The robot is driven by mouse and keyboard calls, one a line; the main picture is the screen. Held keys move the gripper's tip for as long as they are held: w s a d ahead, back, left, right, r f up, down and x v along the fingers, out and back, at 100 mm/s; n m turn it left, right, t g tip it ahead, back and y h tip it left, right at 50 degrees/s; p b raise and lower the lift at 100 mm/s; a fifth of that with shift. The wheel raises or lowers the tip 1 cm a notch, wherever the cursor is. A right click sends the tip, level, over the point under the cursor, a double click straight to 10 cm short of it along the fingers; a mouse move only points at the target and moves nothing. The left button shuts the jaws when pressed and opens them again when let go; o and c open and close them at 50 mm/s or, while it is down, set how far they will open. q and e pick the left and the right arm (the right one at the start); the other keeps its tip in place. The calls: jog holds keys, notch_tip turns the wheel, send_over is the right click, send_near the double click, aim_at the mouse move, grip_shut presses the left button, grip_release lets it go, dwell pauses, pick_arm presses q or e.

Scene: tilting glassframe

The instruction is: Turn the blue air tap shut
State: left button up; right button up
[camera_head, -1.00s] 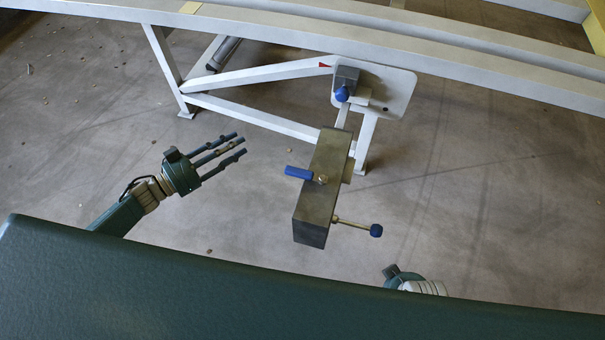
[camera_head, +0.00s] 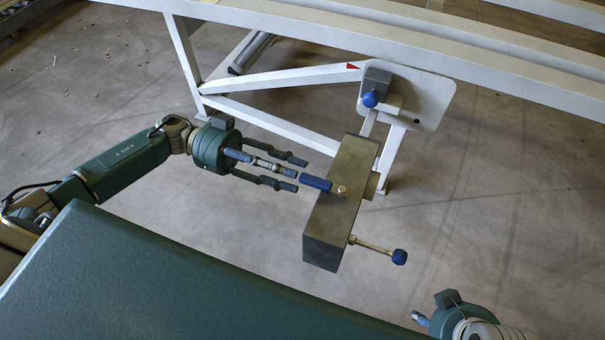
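The blue air tap handle (camera_head: 315,183) sticks out to the left from a grey metal block (camera_head: 340,210), with a brass pivot at its right end. My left gripper (camera_head: 296,174) is open, its fingers pointing right, with the fingertips just left of the handle's free end. I cannot tell whether they touch it. My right gripper (camera_head: 421,318) is at the bottom right, partly cut off by the frame edge; its fingers are mostly hidden.
A brass rod with a blue knob (camera_head: 399,257) sticks out from the block's right side. Another blue knob (camera_head: 370,99) is on the bracket plate (camera_head: 432,100) above. The white frame (camera_head: 280,75) runs across behind. Concrete floor is clear around the block.

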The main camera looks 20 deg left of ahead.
aim_at(300, 176)
pick_arm(q)
jog(key=shift+d, duration=1.65)
grip_shut()
